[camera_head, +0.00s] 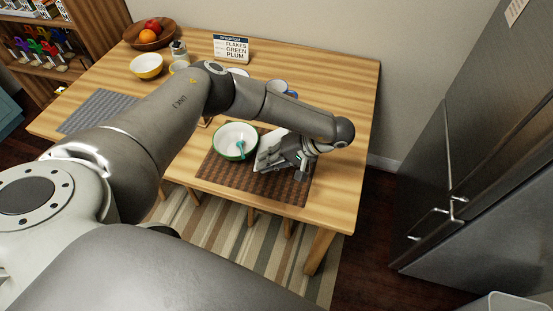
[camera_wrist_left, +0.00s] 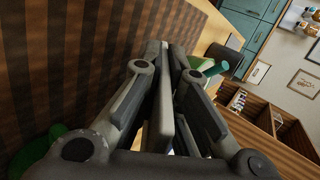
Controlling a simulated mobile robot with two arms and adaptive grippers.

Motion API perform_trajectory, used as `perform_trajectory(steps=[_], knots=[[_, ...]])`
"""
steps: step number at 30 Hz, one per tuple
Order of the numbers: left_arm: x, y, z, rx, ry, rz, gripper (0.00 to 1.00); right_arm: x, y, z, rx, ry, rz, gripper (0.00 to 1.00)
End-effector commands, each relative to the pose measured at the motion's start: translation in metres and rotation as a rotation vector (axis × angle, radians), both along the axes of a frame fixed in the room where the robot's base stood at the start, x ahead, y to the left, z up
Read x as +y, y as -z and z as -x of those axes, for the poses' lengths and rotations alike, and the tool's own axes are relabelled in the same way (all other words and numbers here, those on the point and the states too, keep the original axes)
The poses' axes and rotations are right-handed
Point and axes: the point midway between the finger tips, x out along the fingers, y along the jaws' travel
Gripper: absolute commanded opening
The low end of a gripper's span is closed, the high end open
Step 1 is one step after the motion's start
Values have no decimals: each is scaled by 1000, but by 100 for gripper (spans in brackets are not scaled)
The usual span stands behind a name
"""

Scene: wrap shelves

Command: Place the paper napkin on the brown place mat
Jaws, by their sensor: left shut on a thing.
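The brown place mat (camera_head: 222,168) lies at the front edge of the wooden table in the head view. Its striped brown surface also fills the left of the left wrist view (camera_wrist_left: 75,60). My left gripper (camera_head: 277,155) is low over the right part of the mat, just right of a green-rimmed bowl (camera_head: 235,140). It is shut on a pale, thin thing that looks like the paper napkin (camera_head: 265,158). The gripper hides much of it, and I cannot tell whether it touches the mat. My right gripper is not in view.
A grey mat (camera_head: 98,110), a yellow bowl (camera_head: 147,66), a fruit bowl (camera_head: 150,38) and a sign (camera_head: 231,49) stand farther back or left. A blue-and-white mug (camera_head: 277,86) is behind my forearm. The table's right end is clear; a fridge (camera_head: 480,150) stands beyond it.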

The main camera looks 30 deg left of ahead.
Motion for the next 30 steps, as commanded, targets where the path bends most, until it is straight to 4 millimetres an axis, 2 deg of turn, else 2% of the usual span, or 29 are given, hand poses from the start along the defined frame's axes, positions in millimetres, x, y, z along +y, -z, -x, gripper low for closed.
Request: perform_trajectory(steps=[2,6,17,30], knots=[[0,-1,0,0,0,0,0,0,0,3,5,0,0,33],[0,-1,0,0,0,0,19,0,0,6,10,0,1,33],[-3,-3,-2,-1,1,1,20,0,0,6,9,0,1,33],[-39,-36,-19,-3,1,1,20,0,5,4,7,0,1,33]])
